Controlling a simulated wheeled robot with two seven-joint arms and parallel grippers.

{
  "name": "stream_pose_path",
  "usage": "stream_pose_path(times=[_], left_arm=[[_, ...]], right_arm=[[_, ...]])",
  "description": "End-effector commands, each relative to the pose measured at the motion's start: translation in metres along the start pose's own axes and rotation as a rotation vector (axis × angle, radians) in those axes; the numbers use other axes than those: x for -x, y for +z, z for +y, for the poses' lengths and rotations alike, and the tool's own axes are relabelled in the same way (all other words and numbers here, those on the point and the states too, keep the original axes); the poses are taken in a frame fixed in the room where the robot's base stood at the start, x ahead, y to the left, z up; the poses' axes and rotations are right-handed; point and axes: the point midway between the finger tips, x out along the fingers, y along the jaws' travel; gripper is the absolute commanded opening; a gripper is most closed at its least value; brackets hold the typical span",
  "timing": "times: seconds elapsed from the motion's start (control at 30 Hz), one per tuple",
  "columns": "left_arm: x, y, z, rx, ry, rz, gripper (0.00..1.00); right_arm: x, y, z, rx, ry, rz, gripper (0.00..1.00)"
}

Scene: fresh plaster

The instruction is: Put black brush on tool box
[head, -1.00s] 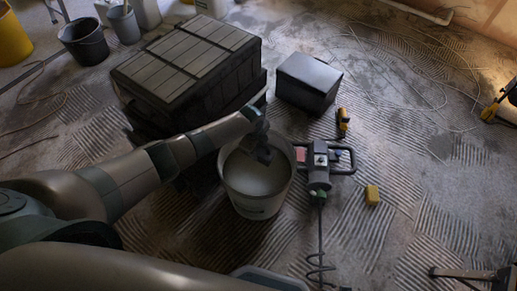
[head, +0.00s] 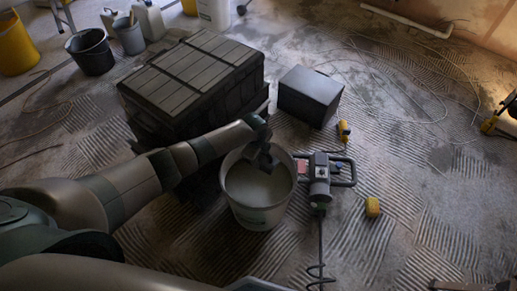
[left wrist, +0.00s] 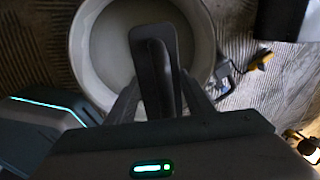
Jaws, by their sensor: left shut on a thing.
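My left gripper (head: 266,160) is above the rim of a white bucket (head: 258,214) with pale contents. In the left wrist view the gripper (left wrist: 160,100) is shut on a dark, long-handled thing, which I take to be the black brush (left wrist: 150,60). It hangs over the bucket (left wrist: 82,50); whether it touches the bucket I cannot tell. In the head view the gripper mostly hides the brush. The large dark box with a slatted lid (head: 190,72), likely the tool box, stands behind my left arm. Its lid looks clear. My right gripper is not in view.
A smaller black box (head: 310,97) stands right of the large one. A mixer (head: 319,178) lies right of the bucket, near a yellow sponge (head: 372,207) and a yellow-black tool (head: 344,131). Buckets (head: 90,53) stand at the back left. The ridged floor at right is mostly open.

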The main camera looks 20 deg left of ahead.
Motion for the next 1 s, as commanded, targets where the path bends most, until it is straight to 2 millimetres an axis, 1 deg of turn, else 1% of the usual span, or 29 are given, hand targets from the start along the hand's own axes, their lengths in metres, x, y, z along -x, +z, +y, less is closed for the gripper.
stream_pose_path(times=[0.17,0.27,0.37,0.4,0.47,0.5,0.57,0.6,0.7,0.77,0.8,0.87,1.0], left_arm=[[0.023,-0.008,-0.025,0.043,-0.006,-0.009,0.15],[0.046,-0.017,-0.047,0.093,-0.009,-0.020,0.15],[0.077,-0.029,-0.071,0.161,-0.011,-0.034,0.15],[0.091,-0.035,-0.081,0.192,-0.012,-0.040,0.15],[0.114,-0.045,-0.093,0.242,-0.012,-0.050,0.15],[0.129,-0.052,-0.101,0.277,-0.012,-0.059,0.15],[0.152,-0.062,-0.108,0.333,-0.011,-0.069,0.15],[0.167,-0.068,-0.112,0.371,-0.011,-0.077,0.15],[0.201,-0.083,-0.115,0.466,-0.009,-0.096,0.15],[0.220,-0.090,-0.113,0.523,-0.009,-0.108,0.15],[0.232,-0.094,-0.111,0.561,-0.009,-0.114,0.15],[0.248,-0.100,-0.105,0.622,-0.007,-0.127,0.15],[0.281,-0.107,-0.086,0.766,-0.006,-0.155,0.15]], right_arm=[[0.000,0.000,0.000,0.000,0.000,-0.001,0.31],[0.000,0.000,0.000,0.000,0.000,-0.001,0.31],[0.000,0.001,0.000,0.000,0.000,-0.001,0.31],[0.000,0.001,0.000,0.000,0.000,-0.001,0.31],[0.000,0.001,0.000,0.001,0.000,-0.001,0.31],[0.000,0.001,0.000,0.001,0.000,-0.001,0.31],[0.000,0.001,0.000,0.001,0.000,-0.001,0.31],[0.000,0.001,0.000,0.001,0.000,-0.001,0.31],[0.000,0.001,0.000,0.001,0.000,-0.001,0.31],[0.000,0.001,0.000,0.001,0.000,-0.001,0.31],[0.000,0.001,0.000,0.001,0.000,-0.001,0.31],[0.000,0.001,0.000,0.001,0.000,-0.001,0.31],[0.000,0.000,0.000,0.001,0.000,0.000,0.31]])
